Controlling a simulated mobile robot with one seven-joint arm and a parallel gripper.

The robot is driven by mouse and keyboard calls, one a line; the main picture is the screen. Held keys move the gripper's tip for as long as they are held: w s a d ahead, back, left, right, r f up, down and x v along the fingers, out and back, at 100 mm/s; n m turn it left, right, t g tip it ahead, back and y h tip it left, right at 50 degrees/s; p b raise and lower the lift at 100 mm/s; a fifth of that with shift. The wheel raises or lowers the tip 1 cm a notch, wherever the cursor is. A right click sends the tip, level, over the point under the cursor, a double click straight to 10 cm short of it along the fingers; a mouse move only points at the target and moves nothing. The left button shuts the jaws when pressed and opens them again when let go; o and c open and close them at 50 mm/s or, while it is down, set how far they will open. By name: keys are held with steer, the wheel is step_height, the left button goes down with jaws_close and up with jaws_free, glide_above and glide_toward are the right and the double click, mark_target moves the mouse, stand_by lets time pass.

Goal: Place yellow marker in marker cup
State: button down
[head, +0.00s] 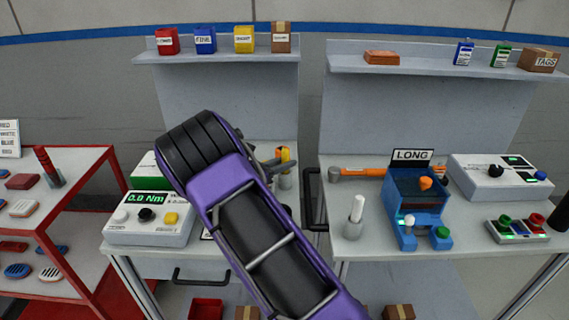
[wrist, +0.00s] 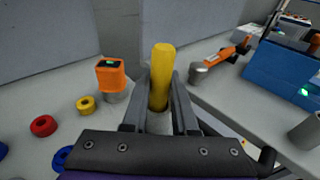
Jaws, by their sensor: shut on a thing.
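The yellow marker (wrist: 161,70) stands upright between the two fingers of my gripper (wrist: 160,100), which is shut on it. A light grey round shape (wrist: 158,123) shows around the marker's lower end; I cannot tell whether the marker is inside it or above it. In the head view my gripper (head: 272,163) is partly hidden by my arm, with the yellow marker (head: 285,153) at its tip and a grey cylinder (head: 286,181) below. A grey cup (head: 353,230) with a white stick-like item in it stands to the right; a grey cup (wrist: 306,133) shows at the wrist view's right edge.
An orange device (wrist: 111,74) sits on a grey stand left of the marker. Red (wrist: 43,125) and yellow (wrist: 86,105) rings lie farther left. An orange-handled hammer (head: 358,173) and a blue LONG machine (head: 415,200) are to the right. A black handle (head: 314,198) edges the bench gap.

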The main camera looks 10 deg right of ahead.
steer(key=shift+f, duration=0.2)
steer(key=c, duration=0.7)
jaws_free()
steer(key=shift+r, duration=0.1)
steer(key=shift+a+r, duration=0.1)
steer(key=shift+r, duration=0.1)
steer(key=v, duration=1.2)
steer(key=shift+f, duration=0.1)
